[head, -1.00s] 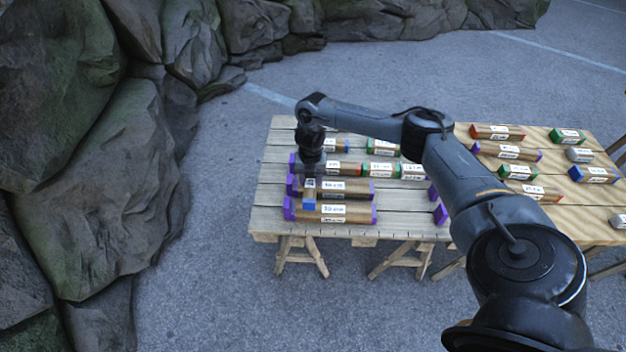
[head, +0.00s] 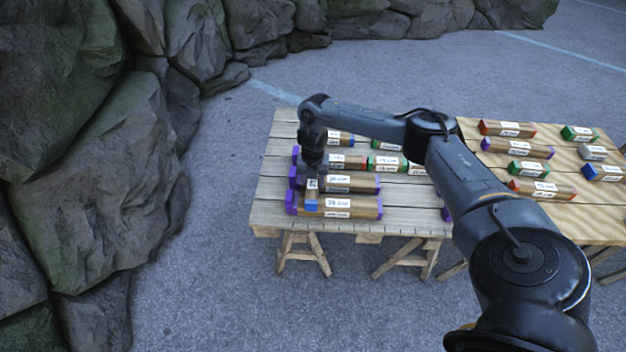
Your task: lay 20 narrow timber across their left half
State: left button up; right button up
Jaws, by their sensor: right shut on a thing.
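My right gripper (head: 312,170) points down over the left part of the slatted table. It is shut on a short blue-ended timber (head: 311,193), which lies across the left halves of the front timbers; whether it touches them I cannot tell. Under it are a long purple-ended timber labelled 30 cm or similar (head: 350,207) at the front and another purple-ended timber (head: 355,184) behind it. My left gripper is not in view.
The slatted table (head: 400,225) stands on trestles. A lighter wooden table (head: 570,220) at right holds several loose timbers, among them a purple-ended one (head: 517,148) and a red-ended one (head: 542,188). My right arm crosses above both tables. Rocks (head: 90,170) rise at left.

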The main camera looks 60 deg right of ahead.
jog(key=shift+f, duration=0.25)
jog(key=shift+f, duration=0.35)
dwell(0.6)
jog(key=o, duration=1.2)
jog(key=shift+c, duration=0.2)
jog(key=shift+o, duration=0.3)
